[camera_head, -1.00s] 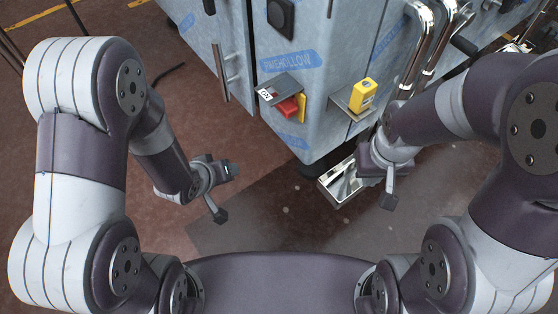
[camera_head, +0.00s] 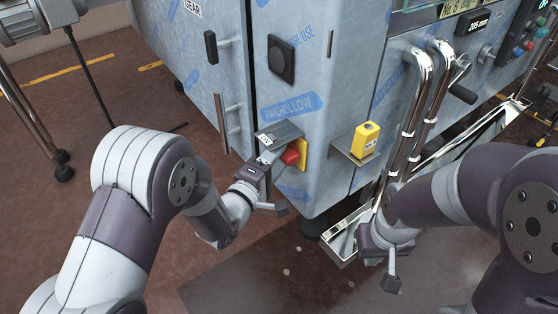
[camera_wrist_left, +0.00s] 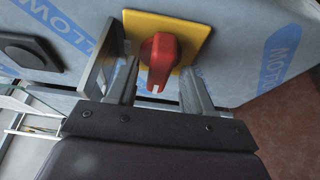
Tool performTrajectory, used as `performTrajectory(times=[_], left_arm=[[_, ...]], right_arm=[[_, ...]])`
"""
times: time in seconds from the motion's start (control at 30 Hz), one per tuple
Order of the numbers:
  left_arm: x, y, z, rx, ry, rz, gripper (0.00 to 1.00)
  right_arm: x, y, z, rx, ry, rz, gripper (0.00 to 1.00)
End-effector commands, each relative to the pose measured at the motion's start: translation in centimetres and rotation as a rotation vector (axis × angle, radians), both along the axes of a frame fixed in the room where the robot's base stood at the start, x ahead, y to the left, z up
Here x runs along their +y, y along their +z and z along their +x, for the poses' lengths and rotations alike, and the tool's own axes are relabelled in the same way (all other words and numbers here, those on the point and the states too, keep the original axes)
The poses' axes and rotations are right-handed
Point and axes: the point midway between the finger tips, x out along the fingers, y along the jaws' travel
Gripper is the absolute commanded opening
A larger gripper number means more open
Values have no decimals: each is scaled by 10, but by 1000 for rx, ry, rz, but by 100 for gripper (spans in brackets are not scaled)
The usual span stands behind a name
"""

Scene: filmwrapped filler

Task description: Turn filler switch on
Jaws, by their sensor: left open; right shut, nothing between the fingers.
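The filler switch is a red rotary knob (camera_wrist_left: 158,62) on a yellow plate (camera_wrist_left: 178,30), fixed to the film-wrapped cabinet of the filler. In the head view the red knob (camera_head: 290,155) sits under a small grey shield (camera_head: 281,134). My left gripper (camera_wrist_left: 155,85) is open, with one finger on each side of the knob. I cannot tell whether the fingers touch it. In the head view my left gripper (camera_head: 268,180) is at the knob's lower left. My right gripper (camera_head: 391,270) is shut and empty, below the cabinet's right front near a shiny metal tray (camera_head: 343,243).
A yellow box (camera_head: 366,138) stands on a small bracket right of the switch. Shiny bent pipes (camera_head: 412,100) rise near my right arm. A black square button (camera_head: 281,60) and a door handle (camera_head: 221,122) are on the cabinet.

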Motion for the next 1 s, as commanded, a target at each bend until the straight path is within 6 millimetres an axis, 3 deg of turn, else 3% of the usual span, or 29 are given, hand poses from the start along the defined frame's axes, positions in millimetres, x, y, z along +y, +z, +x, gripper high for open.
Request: performTrajectory(times=[0.37,0.53,1.0], left_arm=[[-6,1,10,0,0,0,51],[-6,1,10,0,1,0,0],[-6,-3,10,-80,1,58,0]], right_arm=[[0,-3,0,0,0,0,0],[0,-3,0,0,0,0,0],[0,-15,0,0,0,0,0]])
